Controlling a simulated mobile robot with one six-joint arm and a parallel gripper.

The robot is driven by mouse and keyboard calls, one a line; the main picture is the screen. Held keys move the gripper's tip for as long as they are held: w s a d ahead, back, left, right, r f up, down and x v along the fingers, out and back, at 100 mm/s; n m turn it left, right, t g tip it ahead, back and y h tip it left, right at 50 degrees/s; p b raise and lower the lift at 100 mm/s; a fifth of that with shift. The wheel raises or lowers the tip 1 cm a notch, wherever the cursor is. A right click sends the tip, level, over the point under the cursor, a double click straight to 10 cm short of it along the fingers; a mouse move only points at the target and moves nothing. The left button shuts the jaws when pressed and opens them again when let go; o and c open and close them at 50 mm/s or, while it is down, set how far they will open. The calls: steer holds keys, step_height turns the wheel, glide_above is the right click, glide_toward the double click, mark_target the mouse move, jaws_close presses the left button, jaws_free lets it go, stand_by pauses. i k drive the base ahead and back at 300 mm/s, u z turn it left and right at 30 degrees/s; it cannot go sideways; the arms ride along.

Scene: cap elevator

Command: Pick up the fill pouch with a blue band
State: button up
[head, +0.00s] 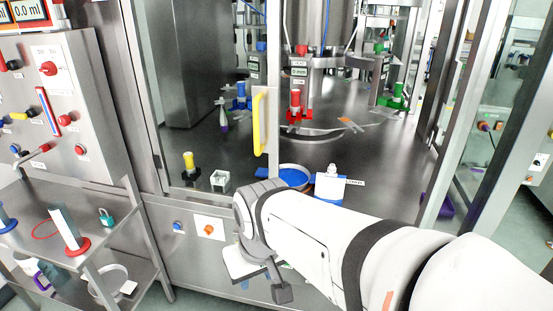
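A white pouch-like item (331,184) with a small spout on top and blue at its lower edge stands on the dark metal deck, right of a bowl with blue contents (294,177). My arm hides its lower part. I cannot tell for sure that it is the fill pouch with a blue band. My gripper (264,279) hangs below the wrist, in front of the cabinet's lower front panel and apart from the white item, to its lower left. Its fingers are partly hidden, and I see nothing clearly held.
A glass door with a yellow handle (259,124) stands in front of the deck. A yellow-topped part (189,163) and a small clear box (220,181) sit near the deck's front left. A steel shelf cart (120,262) with several items stands at left.

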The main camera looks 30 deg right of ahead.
mark_target(329, 187)
steer(key=z, duration=0.35)
steer(key=i, duration=0.75)
steer(key=z, duration=0.35)
steer(key=k, duration=0.9)
steer(key=z, duration=0.2)
steer(key=i, duration=0.9)
steer(key=u, duration=0.1)
